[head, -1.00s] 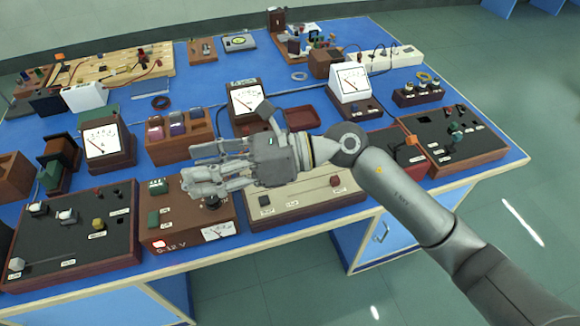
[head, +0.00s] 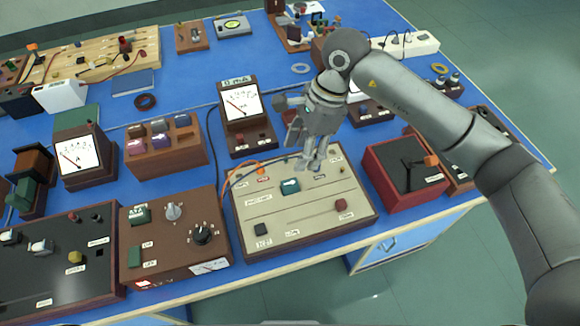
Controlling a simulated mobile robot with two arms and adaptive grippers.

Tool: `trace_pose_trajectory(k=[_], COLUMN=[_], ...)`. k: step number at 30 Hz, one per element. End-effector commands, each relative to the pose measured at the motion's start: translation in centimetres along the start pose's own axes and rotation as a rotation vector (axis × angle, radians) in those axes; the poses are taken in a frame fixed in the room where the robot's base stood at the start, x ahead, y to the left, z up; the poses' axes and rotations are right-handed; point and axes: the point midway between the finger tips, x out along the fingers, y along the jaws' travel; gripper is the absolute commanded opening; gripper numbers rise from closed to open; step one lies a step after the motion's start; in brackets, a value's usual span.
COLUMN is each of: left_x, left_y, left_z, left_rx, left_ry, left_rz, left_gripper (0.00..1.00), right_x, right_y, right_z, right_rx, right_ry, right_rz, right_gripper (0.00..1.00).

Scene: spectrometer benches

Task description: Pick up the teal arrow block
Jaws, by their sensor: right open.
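A small teal block (head: 290,187) sits on the beige top of a wooden-sided panel box (head: 300,232), near its upper middle. I take it as the arrow block, but its arrow shape is too small to make out. My right gripper (head: 309,166) points down over the back of this panel, just behind and to the right of the teal block. It is open, and nothing shows between its fingers. I cannot tell how high it is above the panel. My left gripper is not in view.
A meter (head: 240,105) stands behind the panel. A brown control box (head: 176,238) with knobs is to its left, and a dark red box (head: 403,172) to its right. An orange lead (head: 245,166) curves over the panel's back left corner. The bench is crowded with instruments.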

Motion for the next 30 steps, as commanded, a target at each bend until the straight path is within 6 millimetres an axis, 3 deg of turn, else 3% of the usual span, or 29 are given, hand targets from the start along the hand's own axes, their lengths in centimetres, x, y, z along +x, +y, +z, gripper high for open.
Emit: trace_pose_trajectory(k=[5,12,15,19,25,30], left_x=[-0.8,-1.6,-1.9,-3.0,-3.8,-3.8], left_y=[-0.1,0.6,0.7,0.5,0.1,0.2], left_z=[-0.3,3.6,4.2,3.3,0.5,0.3], left_rx=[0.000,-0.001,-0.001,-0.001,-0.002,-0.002], left_ry=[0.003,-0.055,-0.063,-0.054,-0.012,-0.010], left_rz=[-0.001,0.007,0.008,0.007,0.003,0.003], left_gripper=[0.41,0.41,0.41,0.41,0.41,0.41], right_x=[2.2,5.2,5.7,7.1,9.9,10.7], right_y=[0.2,0.1,0.1,0.1,0.0,0.0], right_z=[-0.1,-0.1,-0.1,-0.2,-0.3,-0.4], right_rx=[0.001,0.001,0.001,0.003,0.002,-0.001], right_ry=[0.004,0.003,0.003,0.002,0.002,0.003], right_rz=[0.007,0.003,0.004,0.007,0.005,0.002], right_gripper=[0.48,0.48,0.48,0.48,0.48,0.48])
